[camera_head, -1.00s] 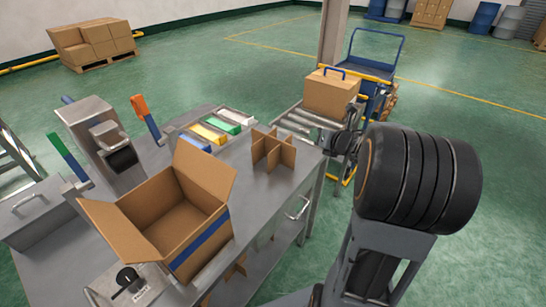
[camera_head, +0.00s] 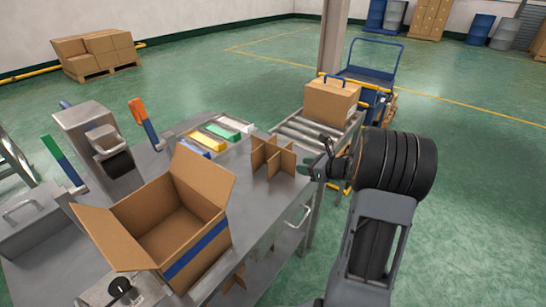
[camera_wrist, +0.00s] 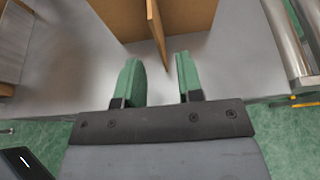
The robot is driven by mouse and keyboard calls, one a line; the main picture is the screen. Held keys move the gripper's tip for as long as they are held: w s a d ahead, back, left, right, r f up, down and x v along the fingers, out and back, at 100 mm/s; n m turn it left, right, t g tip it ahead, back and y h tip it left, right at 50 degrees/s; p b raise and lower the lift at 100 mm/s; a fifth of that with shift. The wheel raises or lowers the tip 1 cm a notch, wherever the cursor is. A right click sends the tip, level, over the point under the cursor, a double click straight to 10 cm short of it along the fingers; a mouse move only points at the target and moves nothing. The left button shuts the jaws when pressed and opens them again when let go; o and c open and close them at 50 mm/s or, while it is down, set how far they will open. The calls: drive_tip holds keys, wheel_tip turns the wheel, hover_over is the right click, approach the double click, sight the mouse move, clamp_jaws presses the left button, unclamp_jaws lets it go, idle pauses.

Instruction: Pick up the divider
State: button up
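The cardboard divider (camera_head: 272,157) stands upright on the grey metal table, with crossed panels, near the table's right edge. It also shows at the top of the wrist view (camera_wrist: 190,18), where one panel edge points down toward the space between my fingers. My gripper (camera_head: 313,169) is just right of the divider in the head view. In the wrist view my gripper (camera_wrist: 160,80) has its two green fingers apart with nothing between their tips. The panel's near end is just ahead of them; contact cannot be made out.
An open cardboard box (camera_head: 180,232) with raised flaps stands on the table (camera_head: 245,190) left of the divider. Coloured trays (camera_head: 222,132) lie behind it. A roller conveyor (camera_head: 308,130) with a closed carton (camera_head: 332,102) is behind right. A lever press (camera_head: 95,140) stands left.

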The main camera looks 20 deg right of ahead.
drive_tip(key=shift+r+x, duration=0.2)
drive_tip(key=shift+x, duration=2.55)
drive_tip(key=shift+w, duration=0.1)
clamp_jaws()
